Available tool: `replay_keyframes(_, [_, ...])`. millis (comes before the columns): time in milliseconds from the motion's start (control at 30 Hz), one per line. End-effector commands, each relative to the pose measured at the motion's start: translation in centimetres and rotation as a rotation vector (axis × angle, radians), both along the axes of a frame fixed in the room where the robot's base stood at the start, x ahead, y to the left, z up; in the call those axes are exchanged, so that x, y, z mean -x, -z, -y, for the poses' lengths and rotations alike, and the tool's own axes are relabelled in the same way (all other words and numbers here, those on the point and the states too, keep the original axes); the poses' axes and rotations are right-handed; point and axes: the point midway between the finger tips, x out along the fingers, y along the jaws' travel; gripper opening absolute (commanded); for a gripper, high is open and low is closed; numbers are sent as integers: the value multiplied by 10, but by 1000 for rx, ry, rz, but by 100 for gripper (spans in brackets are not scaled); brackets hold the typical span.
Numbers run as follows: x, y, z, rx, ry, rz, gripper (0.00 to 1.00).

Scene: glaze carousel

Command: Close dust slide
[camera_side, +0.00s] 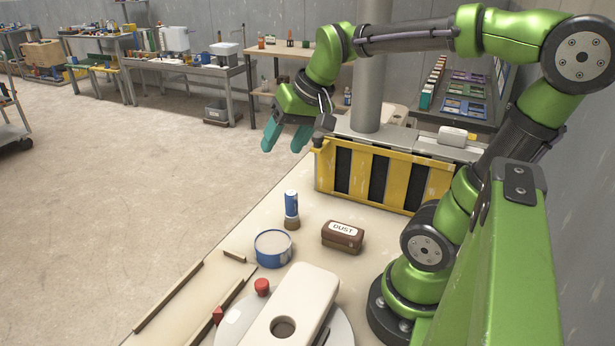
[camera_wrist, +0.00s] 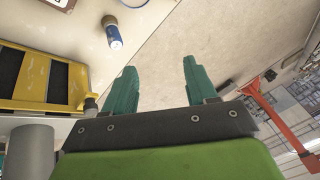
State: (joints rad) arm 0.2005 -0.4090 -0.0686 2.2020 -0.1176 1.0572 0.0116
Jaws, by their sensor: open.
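A small brown box with a white DUST label (camera_side: 343,243) sits on the pale bench, in front of the yellow panel. From this angle I cannot tell whether it has a slide or how far one stands open. Part of a brown, white-labelled thing, likely this box, shows at the top left edge of the wrist view (camera_wrist: 58,4). My gripper (camera_side: 284,140) is high above the bench's far left edge, well away from the box. Its two teal fingers are apart and empty, also in the wrist view (camera_wrist: 160,78).
A yellow panel with black openings (camera_side: 405,178) stands behind the box. A blue can on a brown base (camera_side: 291,203) and a blue round tub (camera_side: 273,249) stand to its left. A white cover (camera_side: 300,298) lies over a round disc in front, beside a red knob (camera_side: 262,286) and wooden strips (camera_side: 168,296).

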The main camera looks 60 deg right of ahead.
Motion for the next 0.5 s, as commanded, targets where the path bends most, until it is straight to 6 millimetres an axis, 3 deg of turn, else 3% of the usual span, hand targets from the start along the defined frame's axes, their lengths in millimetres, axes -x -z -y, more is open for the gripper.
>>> replay_keyframes(33, [-14,-7,31,-10,88,-57,57])
replay_keyframes(100, [-24,-16,70,-24,202,-132,57])
replay_keyframes(300, [-31,-41,170,-69,553,-328,57])
replay_keyframes(400, [-27,-54,200,-96,711,-395,57])
replay_keyframes(500, [-25,-71,211,-122,830,-429,57])
